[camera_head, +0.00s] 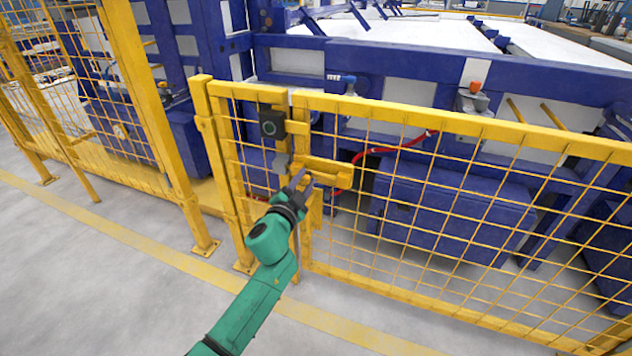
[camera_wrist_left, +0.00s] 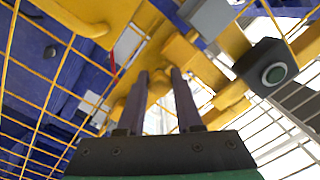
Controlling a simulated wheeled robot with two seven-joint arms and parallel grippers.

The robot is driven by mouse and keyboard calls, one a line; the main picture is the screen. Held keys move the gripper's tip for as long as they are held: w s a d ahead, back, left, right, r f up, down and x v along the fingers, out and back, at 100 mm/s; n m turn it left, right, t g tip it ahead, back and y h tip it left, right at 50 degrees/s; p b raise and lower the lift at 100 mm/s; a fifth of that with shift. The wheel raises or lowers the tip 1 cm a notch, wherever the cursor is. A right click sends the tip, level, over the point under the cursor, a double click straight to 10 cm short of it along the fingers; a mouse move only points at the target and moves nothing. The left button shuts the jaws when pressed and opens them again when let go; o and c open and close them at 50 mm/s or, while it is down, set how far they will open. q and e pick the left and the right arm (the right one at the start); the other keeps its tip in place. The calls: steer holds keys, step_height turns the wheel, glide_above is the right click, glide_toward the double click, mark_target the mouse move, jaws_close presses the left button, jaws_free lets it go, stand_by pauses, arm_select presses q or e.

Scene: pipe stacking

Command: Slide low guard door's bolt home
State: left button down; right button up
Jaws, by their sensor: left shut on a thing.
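The low guard door (camera_head: 425,119) is a yellow mesh gate in the middle and right of the head view. Its yellow bolt assembly (camera_head: 325,167) sits at the door's left edge, beside a grey catch piece (camera_head: 281,163) on the post side. My left gripper (camera_head: 300,180) reaches up to the bolt from the front. In the left wrist view my left gripper (camera_wrist_left: 160,74) has its two dark fingers on either side of a yellow part, the bolt's handle (camera_wrist_left: 157,89), and is shut on it. The fingers hide part of the handle. I cannot tell how far the bolt's end reaches into the catch.
A black box with a round button (camera_head: 271,124) is above the catch; it also shows in the left wrist view (camera_wrist_left: 268,70). A yellow fence post (camera_head: 150,110) stands to the left. Blue machinery (camera_head: 450,205) lies behind the mesh.

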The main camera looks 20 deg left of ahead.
arm_select(q)
steer(key=c, duration=0.9)
jaws_free()
steer(key=shift+a, duration=0.25)
steer(key=o, duration=0.3)
steer(key=shift+a, duration=0.1)
steer(key=shift+s, duration=0.15)
steer(key=s+p, duration=0.1)
steer(key=s, duration=1.3)
steer(key=shift+s, duration=0.15)
arm_select(e)
steer(key=f, duration=0.3)
steer(key=shift+w, duration=0.3)
